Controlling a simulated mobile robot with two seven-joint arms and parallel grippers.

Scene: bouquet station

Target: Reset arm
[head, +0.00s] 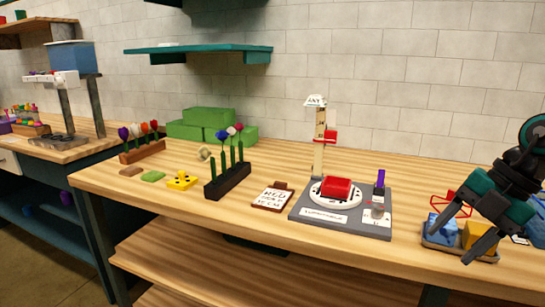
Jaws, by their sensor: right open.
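My right gripper (461,234) comes in from the right edge. Its two dark fingers point down and to the left and stand apart. They are in front of a small tray (466,253) that holds a blue block (440,227) and an orange-yellow block (478,236). The fingers overlap the blocks in the picture. I see nothing clearly gripped, and I cannot tell whether a finger touches a block. My left gripper is not in view.
Left of the tray, a grey board (310,218) carries a red block (336,188) on a white disc, before an upright post (319,155). A lettered clipboard (272,197), a dark flower rack (228,182) and green blocks (206,117) stand further left. The front table strip is clear.

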